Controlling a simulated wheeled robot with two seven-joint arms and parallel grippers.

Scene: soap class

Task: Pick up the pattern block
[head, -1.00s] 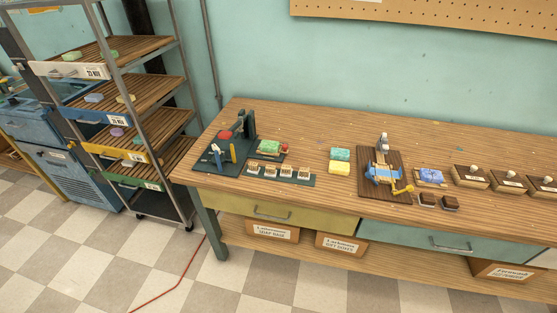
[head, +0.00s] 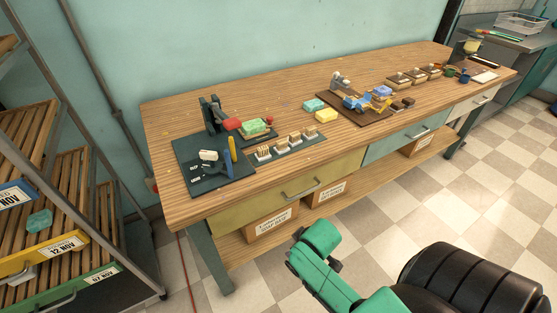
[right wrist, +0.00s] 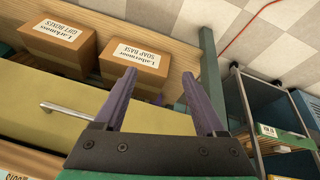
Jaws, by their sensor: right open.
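Several small pale wooden blocks (head: 294,138) stand on a dark strip near the front edge of the bench, at its left part. I cannot tell which piece is the pattern block; wooden blocks with pale knobs (head: 399,80) also sit further right on the bench. My right gripper (right wrist: 158,75) is open and empty, its two purple fingers apart in the right wrist view. It is in front of the yellow drawer (right wrist: 45,95) and cardboard boxes. In the head view my green right arm shows below the bench, its fingers not visible. My left gripper is not in view.
A dark board with a press (head: 212,115) stands at the bench's left end. Green and yellow soaps (head: 327,116) lie mid-bench, beside a brown board with a blue device (head: 355,103). A shelf rack (head: 95,220) stands left. Floor in front is clear.

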